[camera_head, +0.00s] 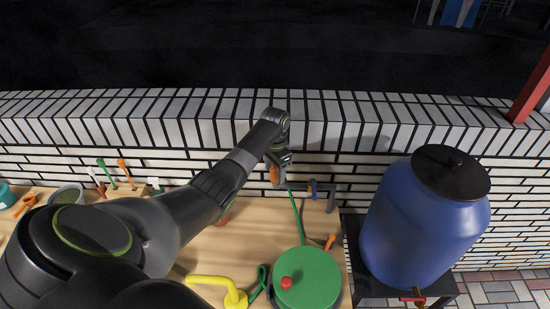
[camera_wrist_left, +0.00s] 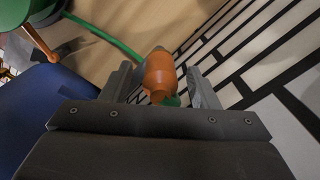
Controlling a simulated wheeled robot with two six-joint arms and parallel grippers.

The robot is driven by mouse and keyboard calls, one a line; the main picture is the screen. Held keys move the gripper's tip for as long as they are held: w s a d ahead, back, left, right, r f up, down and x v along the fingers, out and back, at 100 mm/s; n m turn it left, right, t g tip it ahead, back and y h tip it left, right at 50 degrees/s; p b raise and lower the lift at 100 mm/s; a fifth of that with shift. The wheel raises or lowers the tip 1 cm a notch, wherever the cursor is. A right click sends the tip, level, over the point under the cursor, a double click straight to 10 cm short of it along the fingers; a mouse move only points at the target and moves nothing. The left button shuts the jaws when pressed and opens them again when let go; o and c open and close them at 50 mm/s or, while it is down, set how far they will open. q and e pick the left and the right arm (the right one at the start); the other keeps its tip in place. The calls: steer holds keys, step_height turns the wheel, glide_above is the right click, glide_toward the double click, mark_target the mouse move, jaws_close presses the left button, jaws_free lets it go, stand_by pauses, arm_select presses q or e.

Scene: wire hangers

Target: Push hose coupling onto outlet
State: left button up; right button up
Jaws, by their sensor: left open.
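An orange hose coupling (camera_wrist_left: 159,73) lies between the two fingers of my left gripper (camera_wrist_left: 162,88) in the left wrist view. The fingers are open, with a visible gap on each side of the coupling. In the head view the coupling (camera_head: 274,174) shows small beside my left gripper (camera_head: 280,163), near the brick wall. A green hose (camera_head: 297,218) runs from there toward the front. My right gripper is not in view.
A green reel (camera_head: 307,277) with a red knob sits on the wooden bench. A yellow curved piece (camera_head: 214,283) lies left of it. A blue barrel (camera_head: 424,222) stands at the right. Small tools and a grey bowl (camera_head: 66,194) are at the left, along the white brick wall.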

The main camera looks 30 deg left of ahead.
arm_select(q)
step_height(320, 180, up, 11)
steer(key=shift+f+b, duration=0.2)
steer(key=shift+b, duration=1)
step_height(320, 180, up, 7)
steer(key=p, duration=0.6)
steer(key=shift+f, duration=0.2)
